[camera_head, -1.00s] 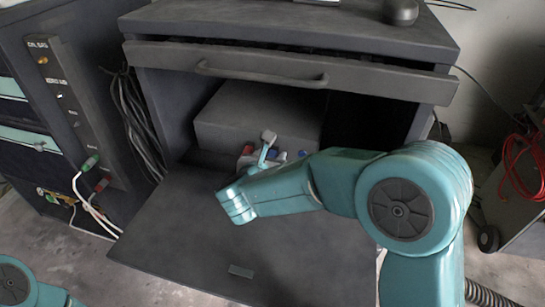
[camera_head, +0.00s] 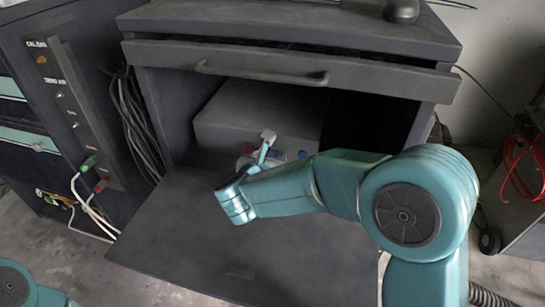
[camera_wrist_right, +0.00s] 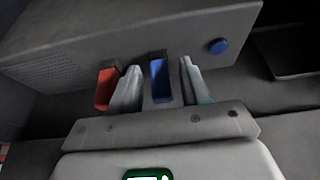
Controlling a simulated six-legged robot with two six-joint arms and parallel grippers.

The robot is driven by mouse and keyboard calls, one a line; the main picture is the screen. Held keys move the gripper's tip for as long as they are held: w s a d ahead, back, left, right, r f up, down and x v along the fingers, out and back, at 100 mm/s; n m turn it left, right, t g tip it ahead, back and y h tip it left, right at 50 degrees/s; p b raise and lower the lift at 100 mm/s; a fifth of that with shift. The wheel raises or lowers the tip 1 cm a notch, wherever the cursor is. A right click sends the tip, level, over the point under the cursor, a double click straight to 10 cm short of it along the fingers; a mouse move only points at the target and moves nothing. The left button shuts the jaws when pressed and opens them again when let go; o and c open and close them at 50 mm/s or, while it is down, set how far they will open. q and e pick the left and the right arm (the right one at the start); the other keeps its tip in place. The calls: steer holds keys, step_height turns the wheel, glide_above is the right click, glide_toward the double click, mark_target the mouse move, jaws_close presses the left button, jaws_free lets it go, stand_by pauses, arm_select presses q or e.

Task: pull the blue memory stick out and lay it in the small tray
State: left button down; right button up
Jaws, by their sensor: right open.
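The blue memory stick (camera_wrist_right: 160,84) stands out from the front of a grey box, and it shows in the right wrist view. My right gripper (camera_wrist_right: 161,66) is open, with one finger on each side of the blue stick. A gap shows at each side, so the fingers look apart from it. In the head view my right forearm hides most of this gripper and the stick. I cannot make out the small tray for sure. My left gripper is out of view.
A red stick (camera_wrist_right: 105,88) sits close to the left finger. A round blue button (camera_wrist_right: 217,46) is to the right on the grey box (camera_head: 235,110). The box stands inside a dark cabinet under a drawer front (camera_head: 270,72). The door panel (camera_head: 180,235) is mostly clear.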

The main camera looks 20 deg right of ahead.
steer(key=shift+b, duration=0.4)
jaws_close()
stand_by(0.4)
steer(key=shift+s+a+b, duration=0.5)
steer(key=shift+s+a, duration=0.05)
steer(key=shift+s, duration=0.15)
steer(key=shift+s+a+b, duration=0.5)
steer(key=shift+s+a, duration=0.05)
steer(key=shift+s, duration=0.3)
steer(key=shift+s+a+b, duration=0.45)
steer(key=shift+s+a, duration=0.1)
steer(key=shift+s, duration=0.4)
